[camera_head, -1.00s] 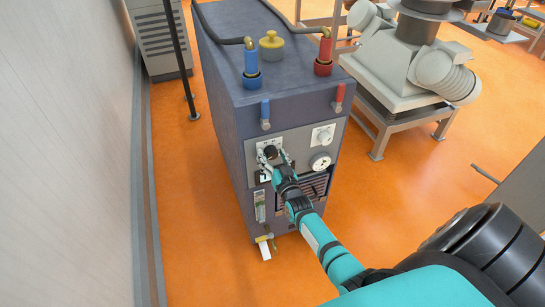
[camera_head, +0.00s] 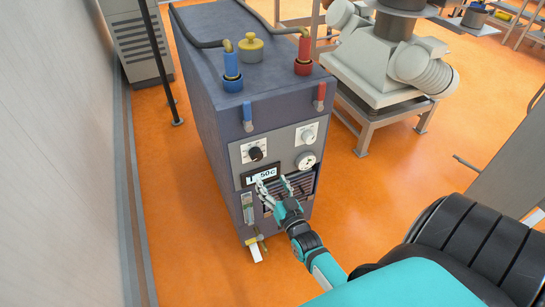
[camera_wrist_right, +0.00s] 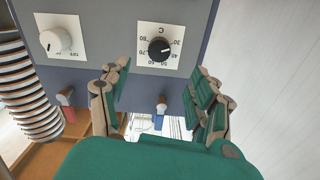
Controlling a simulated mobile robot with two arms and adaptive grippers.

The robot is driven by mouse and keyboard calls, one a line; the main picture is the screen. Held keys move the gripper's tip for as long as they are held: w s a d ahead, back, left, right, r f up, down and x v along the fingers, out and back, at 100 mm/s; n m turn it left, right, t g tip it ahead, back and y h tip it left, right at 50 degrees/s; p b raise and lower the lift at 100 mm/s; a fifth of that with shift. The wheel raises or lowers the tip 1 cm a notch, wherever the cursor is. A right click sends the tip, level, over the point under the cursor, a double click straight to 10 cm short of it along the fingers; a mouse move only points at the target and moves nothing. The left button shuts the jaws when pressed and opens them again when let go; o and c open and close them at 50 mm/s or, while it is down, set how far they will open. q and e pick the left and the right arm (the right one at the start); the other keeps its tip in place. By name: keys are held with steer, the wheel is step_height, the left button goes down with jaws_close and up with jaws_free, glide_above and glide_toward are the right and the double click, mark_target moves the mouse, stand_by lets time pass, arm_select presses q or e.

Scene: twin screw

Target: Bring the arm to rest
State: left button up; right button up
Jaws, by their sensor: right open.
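My right gripper (camera_head: 277,188) is open and empty in front of the grey cabinet (camera_head: 215,110), just below its black dial (camera_head: 256,154). The fingers overlap the lower right of a small display (camera_head: 259,176) that seems to read around 50. In the right wrist view the open fingers (camera_wrist_right: 160,100) show on both sides, with the black dial (camera_wrist_right: 160,48) beyond them and apart from them. Its scale plate carries a C and numbers. My right arm comes in from the lower right. My left gripper is not in view.
A white knob (camera_head: 309,133) and a round gauge (camera_head: 306,160) sit to the right on the panel. Blue (camera_head: 247,115) and red (camera_head: 320,95) levers stick out above. A grey machine (camera_head: 380,75) stands behind right. A wall is at left. Orange floor (camera_head: 190,220) is open.

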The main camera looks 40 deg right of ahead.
stand_by(0.4)
steer(key=s+a+f+n+g+y, duration=0.1)
steer(key=s+a+f+g, duration=0.3)
steer(key=f, duration=0.5)
steer(key=s+a+f+n+g+y, duration=0.1)
steer(key=s+a+f+n, duration=0.1)
steer(key=s+f, duration=0.5)
steer(key=s+a+f+n+g+y, duration=0.1)
steer(key=s+a+f+g+y, duration=0.15)
steer(key=f, duration=0.85)
steer(key=s+a+f+n+g, duration=0.1)
steer(key=s+f+g, duration=0.3)
steer(key=s, duration=1)
steer(key=s+a+f+n+g, duration=0.1)
steer(key=s+f+g, duration=0.4)
steer(key=s, duration=0.9)
step_height(320, 180, down, 4)
steer(key=shift+a+r+n, duration=0.1)
steer(key=shift+a+n, duration=0.25)
steer(key=shift+n, duration=0.25)
